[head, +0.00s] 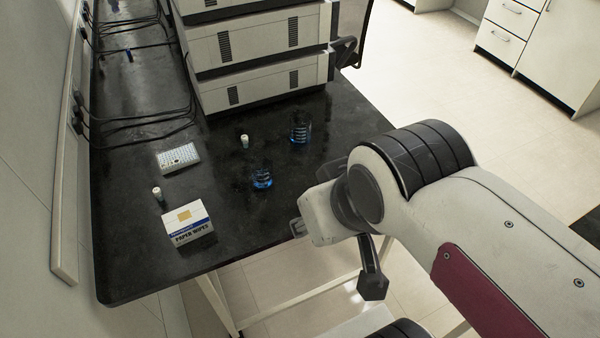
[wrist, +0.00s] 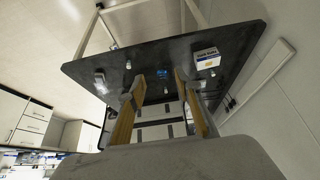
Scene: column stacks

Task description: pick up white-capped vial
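Two small vials with pale caps stand upright on the black bench in the head view. One vial (head: 157,193) is at the left behind the wipes box, and the other vial (head: 244,140) is near the middle. They are too small to tell their cap colours apart surely. Another small pale-topped upright thing (wrist: 128,64), perhaps a vial, shows left of the fingers in the wrist view. My gripper (head: 298,228) is by the bench's front right edge, apart from the vials. In the wrist view its two fingers (wrist: 159,76) are spread with nothing held between them.
Two beakers with blue liquid (head: 262,178) (head: 300,130) stand mid-bench. A white rack (head: 178,158) and a paper wipes box (head: 188,225) are at left. Stacked instrument boxes (head: 262,50) stand behind, and black cables (head: 135,120) lie along the wall. Bare bench lies between them.

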